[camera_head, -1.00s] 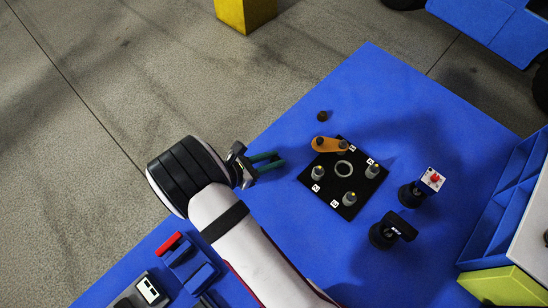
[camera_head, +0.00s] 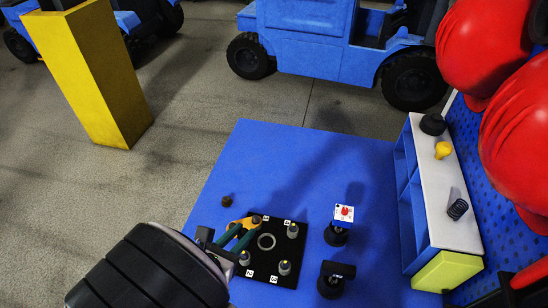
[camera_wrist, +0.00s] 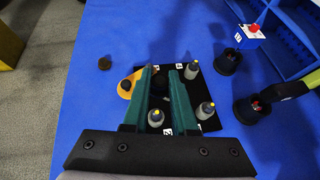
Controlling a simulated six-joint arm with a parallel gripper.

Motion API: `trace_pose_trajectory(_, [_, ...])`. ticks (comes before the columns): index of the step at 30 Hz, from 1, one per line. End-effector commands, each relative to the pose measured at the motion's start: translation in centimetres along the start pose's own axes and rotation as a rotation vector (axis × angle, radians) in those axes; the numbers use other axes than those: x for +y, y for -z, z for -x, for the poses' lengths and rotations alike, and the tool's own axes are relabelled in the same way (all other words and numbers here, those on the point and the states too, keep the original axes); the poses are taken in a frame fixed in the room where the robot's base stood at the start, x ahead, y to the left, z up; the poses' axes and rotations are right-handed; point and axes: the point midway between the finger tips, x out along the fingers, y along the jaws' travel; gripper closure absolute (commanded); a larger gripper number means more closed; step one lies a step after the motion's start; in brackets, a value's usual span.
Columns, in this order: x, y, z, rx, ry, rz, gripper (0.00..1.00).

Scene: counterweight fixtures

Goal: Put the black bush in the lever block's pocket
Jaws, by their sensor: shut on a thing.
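My gripper (camera_wrist: 163,70) has its green fingers over the black board, beside the orange lever. It is shut on a small dark thing between the fingers, which looks like the black bush (camera_wrist: 166,84); its outline is hard to make out. In the head view my gripper (camera_head: 240,232) hides part of the orange lever (camera_head: 236,224). I cannot tell for sure which fixture is the lever block, and no pocket shows clearly.
A dark brown round piece (camera_head: 227,201) lies on the blue table behind the board. A shelf (camera_head: 437,190) and a yellow-green box (camera_head: 447,271) are farther right.

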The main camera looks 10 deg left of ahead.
Motion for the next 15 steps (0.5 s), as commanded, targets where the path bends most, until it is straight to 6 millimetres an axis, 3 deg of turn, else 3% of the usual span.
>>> trace_pose_trajectory(4, [-1.7, -4.5, -1.7, -0.003, 0.058, -0.042, 1.00])
trace_pose_trajectory(8, [-5.0, -11.1, -3.5, -0.005, 0.105, -0.071, 1.00])
trace_pose_trajectory(12, [-10.2, -19.3, -4.2, -0.010, 0.115, -0.081, 1.00])
trace_pose_trajectory(15, [-14.6, -25.1, -3.6, -0.014, 0.104, -0.076, 1.00])
